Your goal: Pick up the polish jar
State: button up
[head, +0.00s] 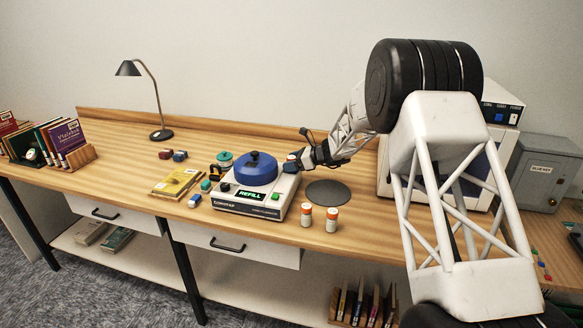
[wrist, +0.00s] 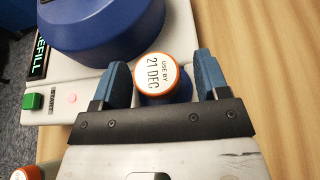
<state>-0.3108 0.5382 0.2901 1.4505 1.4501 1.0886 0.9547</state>
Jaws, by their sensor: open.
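My gripper (head: 297,161) reaches down beside the back right of the sorter in the head view. In the wrist view my gripper (wrist: 161,68) is open, with one blue finger on each side of a small jar (wrist: 155,73). The jar has an orange-rimmed white lid reading "USE BY 21 DEC" and a dark blue body. No polish label shows, so I cannot tell for certain that it is the polish jar. A gap shows beside the right finger; the left finger is very close to the lid. The jar's lower part is hidden.
The white sorter (head: 245,205) with its blue round top (head: 256,168) stands close by. Two orange-and-white bottles (head: 306,214) (head: 332,219) stand in front of a dark round mat (head: 328,193). A yellow book (head: 177,183) lies left. Bare wood lies right of my gripper.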

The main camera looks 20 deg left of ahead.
aim_at(292, 158)
dwell(0.5)
jog(key=c, duration=1)
jog(key=shift+c, duration=0.2)
jog(key=shift+r, duration=0.15)
jog(key=shift+r, duration=1.45)
jog(key=shift+s+d+r, duration=0.1)
jog(key=shift+s+r, duration=0.1)
jog(key=shift+s, duration=0.05)
jog(key=s+d, duration=0.3)
jog(key=s, duration=0.4)
jog(key=s+d+r, duration=0.1)
jog(key=s+d, duration=0.2)
jog(key=s, duration=0.4)
jog(key=shift+d+r, duration=0.2)
jog(key=shift+d, duration=0.2)
